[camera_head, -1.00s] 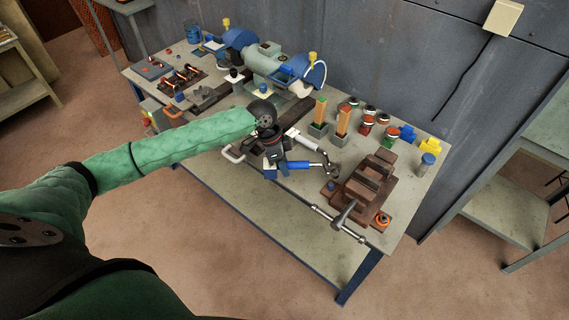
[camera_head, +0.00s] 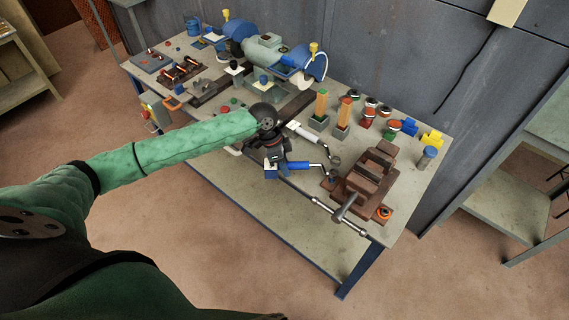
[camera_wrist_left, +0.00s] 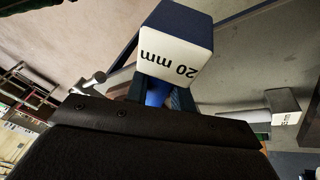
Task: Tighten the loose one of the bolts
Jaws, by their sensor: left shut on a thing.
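My left gripper (camera_head: 275,165) is over the front edge of the workbench, at the end of my green-sleeved arm. It is shut on a wrench with a blue handle (camera_head: 299,166) and a metal shaft pointing right. In the left wrist view, the white end face of this 20 mm wrench (camera_wrist_left: 178,58) fills the top middle, and the dark gripper body hides much below. A second wrench with a white handle (camera_head: 301,132) lies behind it; its label is only partly readable. I cannot make out which bolt is loose. My right gripper is out of view.
A brown vise (camera_head: 366,183) stands right of the wrenches, its silver bar at the bench's front edge. Upright blocks (camera_head: 343,113) and several small coloured parts stand behind.

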